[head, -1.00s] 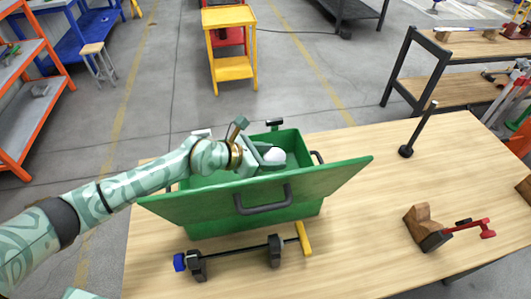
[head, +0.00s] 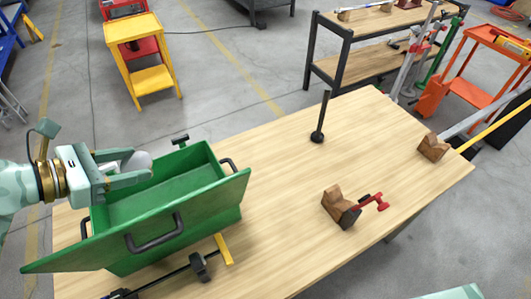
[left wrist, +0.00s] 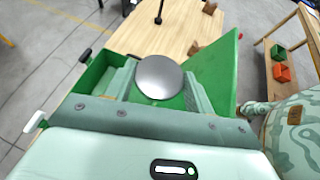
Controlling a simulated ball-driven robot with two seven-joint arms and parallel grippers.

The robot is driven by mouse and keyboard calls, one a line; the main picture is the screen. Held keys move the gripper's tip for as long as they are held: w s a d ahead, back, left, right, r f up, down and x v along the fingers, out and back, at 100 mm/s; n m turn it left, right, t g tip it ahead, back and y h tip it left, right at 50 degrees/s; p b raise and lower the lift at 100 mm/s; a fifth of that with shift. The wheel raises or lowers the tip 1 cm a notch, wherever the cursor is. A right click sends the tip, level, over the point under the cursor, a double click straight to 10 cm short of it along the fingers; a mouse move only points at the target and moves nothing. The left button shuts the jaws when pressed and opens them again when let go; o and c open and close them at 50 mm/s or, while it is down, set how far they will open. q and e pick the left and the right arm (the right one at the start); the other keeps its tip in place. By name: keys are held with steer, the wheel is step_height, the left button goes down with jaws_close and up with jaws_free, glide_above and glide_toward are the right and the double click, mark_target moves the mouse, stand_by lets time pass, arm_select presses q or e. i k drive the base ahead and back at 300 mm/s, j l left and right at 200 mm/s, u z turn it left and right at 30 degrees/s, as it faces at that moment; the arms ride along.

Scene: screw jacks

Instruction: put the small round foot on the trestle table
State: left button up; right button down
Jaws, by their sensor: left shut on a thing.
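My left gripper (head: 122,172) is shut on the small round foot (head: 137,162), a smooth pale grey disc. In the left wrist view the foot (left wrist: 159,77) shows as a shiny grey round face between the fingers. The gripper and foot are above the open green box (head: 205,225), over its left back part. The box stands on the light wood table (head: 290,190), which I take for the trestle table; its legs are mostly hidden. My right gripper is not in view.
A black rod on a base (head: 317,136) stands upright at the table's back. A wooden block with a red-handled part (head: 340,205) and another wooden block (head: 433,147) are to the right. A yellow-ended bar (head: 223,250) lies in front of the box. The table's middle is clear.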

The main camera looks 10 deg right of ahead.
mark_target(267, 146)
steer(key=i+l+u, duration=0.2)
steer(key=l, duration=0.8)
steer(key=i+l+u, duration=0.2)
steer(key=l, duration=0.85)
steer(key=l+u, duration=0.2)
steer(key=l, duration=0.85)
